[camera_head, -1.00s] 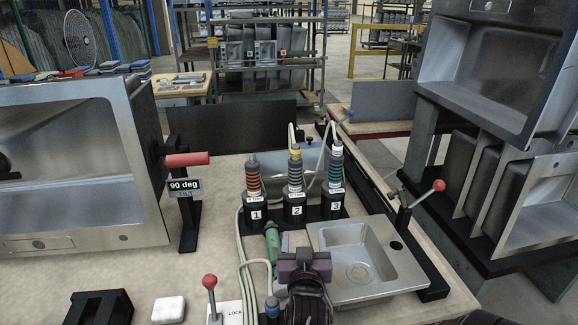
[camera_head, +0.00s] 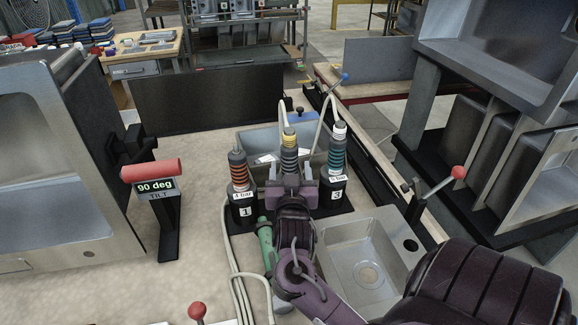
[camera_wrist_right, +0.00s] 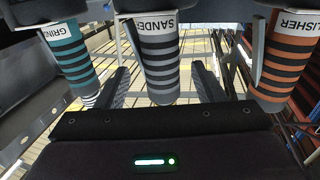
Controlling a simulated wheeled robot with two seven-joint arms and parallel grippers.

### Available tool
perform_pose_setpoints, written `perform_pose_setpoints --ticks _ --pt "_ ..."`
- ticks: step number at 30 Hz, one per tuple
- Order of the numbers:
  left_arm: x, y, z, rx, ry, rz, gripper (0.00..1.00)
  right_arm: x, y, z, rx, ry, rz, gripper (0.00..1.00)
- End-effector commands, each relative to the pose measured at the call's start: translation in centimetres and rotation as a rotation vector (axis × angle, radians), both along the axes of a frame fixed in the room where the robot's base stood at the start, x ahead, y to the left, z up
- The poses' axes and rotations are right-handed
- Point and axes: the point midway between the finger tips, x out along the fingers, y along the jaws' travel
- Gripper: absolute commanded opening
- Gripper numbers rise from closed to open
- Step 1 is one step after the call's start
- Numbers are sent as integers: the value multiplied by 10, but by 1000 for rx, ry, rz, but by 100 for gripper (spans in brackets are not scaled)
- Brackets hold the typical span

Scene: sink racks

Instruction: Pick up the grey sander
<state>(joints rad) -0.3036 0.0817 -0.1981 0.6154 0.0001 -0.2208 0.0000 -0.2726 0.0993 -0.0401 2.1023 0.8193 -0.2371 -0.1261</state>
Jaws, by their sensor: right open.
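The grey sander (camera_head: 289,157) stands upright in the middle slot of the black holder, with grey and dark stripes and a yellow top. In the right wrist view the sander (camera_wrist_right: 160,62) carries a label reading "SANDE". My right gripper (camera_head: 292,186) is in front of it and hides its lower part. In the wrist view the two fingers (camera_wrist_right: 162,85) are apart, one on each side of the grey body, and not closed on it. My left gripper is not in view.
The orange-striped tool (camera_head: 238,170) stands left of the sander, the teal-striped tool (camera_head: 337,155) right of it. Pale cables rise from the tools. A green tool (camera_head: 265,245) lies in front. A steel sink (camera_head: 365,265) lies to the right; a tilt stand (camera_head: 160,205) is at left.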

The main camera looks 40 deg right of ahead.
Motion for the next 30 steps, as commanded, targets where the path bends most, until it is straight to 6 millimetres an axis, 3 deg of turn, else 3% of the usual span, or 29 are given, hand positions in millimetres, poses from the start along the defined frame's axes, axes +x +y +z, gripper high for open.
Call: perform_pose_setpoints --ticks 6,16,30 --pt "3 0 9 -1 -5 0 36 25 -20 4 -2 1 0 62" --pt "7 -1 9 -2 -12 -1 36 29 -24 3 1 -1 1 61" --pt "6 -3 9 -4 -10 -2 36 29 -24 6 -2 -6 1 1"
